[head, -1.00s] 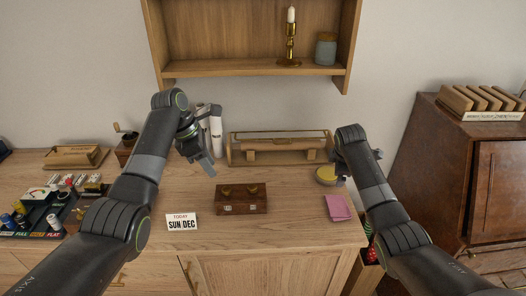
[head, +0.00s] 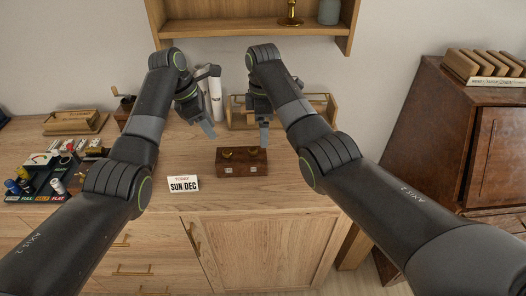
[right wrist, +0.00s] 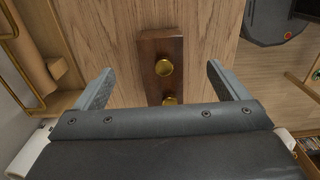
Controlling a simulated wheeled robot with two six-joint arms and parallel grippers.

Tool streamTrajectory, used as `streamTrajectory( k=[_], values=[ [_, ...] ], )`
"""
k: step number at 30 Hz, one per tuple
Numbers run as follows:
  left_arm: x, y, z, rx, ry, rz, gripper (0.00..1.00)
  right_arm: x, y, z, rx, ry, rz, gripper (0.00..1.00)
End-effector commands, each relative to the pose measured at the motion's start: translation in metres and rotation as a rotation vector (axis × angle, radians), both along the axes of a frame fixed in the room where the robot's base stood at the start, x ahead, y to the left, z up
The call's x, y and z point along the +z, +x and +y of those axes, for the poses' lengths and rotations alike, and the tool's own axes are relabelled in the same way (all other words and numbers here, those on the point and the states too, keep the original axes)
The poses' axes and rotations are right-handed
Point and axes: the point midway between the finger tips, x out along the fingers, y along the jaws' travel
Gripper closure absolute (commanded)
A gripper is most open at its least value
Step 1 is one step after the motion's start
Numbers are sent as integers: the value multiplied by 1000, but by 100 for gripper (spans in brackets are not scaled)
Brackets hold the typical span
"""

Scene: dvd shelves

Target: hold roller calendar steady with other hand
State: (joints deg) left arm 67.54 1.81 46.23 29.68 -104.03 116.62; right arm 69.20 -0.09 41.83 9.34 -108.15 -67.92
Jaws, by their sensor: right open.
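A dark wooden box with brass knobs on top (head: 242,168), which looks like the roller calendar, sits on the desk. A white card reading "TODAY SUN DEC" (head: 183,184) stands at its front left. My left gripper (head: 206,128) hangs behind and left of the box, apart from it; its finger gap is not clear. My right gripper (head: 264,132) is above and behind the box's right part. In the right wrist view, the right gripper (right wrist: 160,70) is open, with the box (right wrist: 161,50) and its two knobs showing between and beyond the fingers.
A wooden rack (head: 318,104) stands behind the box, close to my right gripper. A white cylinder (head: 216,100) stands behind my left gripper. A cluttered tray (head: 45,172) is at left. The desk's front right is mostly clear.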

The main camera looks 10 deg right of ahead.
Motion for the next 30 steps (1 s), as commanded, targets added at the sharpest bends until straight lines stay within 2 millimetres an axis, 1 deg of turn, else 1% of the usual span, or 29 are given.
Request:
streamTrajectory(
  k=[1, 3, 16, 24, 30],
  values=[
    [0, 0, 0, 0, 0, 0, 64, -12, -1, 0, 0, -1, 3, 6],
    [0, 0, 0, 0, 0, 0, 64, -26, -1, 0, 0, 0, 3, 6],
    [0, 0, 0, 0, 0, 0, 64, -110, -1, 0, 0, -2, 2, 6],
    [0, 0, 0, 0, 0, 0, 64, -129, 0, 0, 0, 0, -1, 6],
    [0, 0, 0, 0, 0, 0, 64, -134, 0, 0, 1, 0, -2, 6]
  ],
)
